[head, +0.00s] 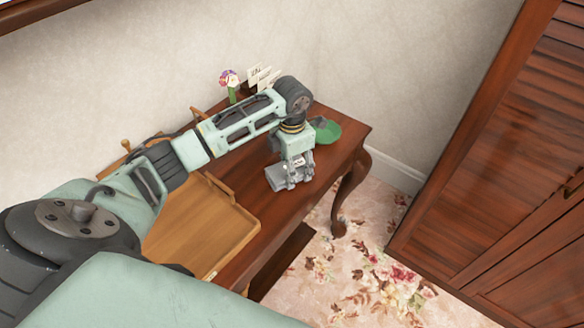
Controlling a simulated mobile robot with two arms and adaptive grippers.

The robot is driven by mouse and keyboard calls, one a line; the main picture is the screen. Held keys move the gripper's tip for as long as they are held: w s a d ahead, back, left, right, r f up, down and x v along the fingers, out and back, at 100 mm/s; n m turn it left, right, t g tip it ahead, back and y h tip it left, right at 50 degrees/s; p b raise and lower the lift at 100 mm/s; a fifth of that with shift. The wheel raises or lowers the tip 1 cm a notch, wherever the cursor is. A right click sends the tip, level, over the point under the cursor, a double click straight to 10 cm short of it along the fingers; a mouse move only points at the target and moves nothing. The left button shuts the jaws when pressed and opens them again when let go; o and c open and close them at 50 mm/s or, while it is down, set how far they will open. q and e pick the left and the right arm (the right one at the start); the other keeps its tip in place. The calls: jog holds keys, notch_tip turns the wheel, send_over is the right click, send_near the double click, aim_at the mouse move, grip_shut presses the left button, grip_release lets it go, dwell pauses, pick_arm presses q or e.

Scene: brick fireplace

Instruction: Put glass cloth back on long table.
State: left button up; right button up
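My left arm reaches across the wooden long table (322,171). My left gripper (291,180) points down at the table's right part, close to the top near its front edge. A small grey shape shows at its fingertips; I cannot tell whether it is the glass cloth or part of the gripper. Whether the fingers are open or shut is not clear. No glass cloth can be made out for certain. My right gripper is not in view.
A green dish (328,132) lies at the table's right end. A flower in a green vase (231,88) and white cards (262,76) stand at the back. A wooden tray (205,235) lies left, partly behind my arm. A brown louvred cabinet (510,170) stands right.

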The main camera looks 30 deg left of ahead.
pick_arm(q)
jog(key=shift+f, duration=0.5)
jog(key=shift+f, duration=0.1)
jog(key=shift+f, duration=0.15)
jog(key=o, duration=1.1)
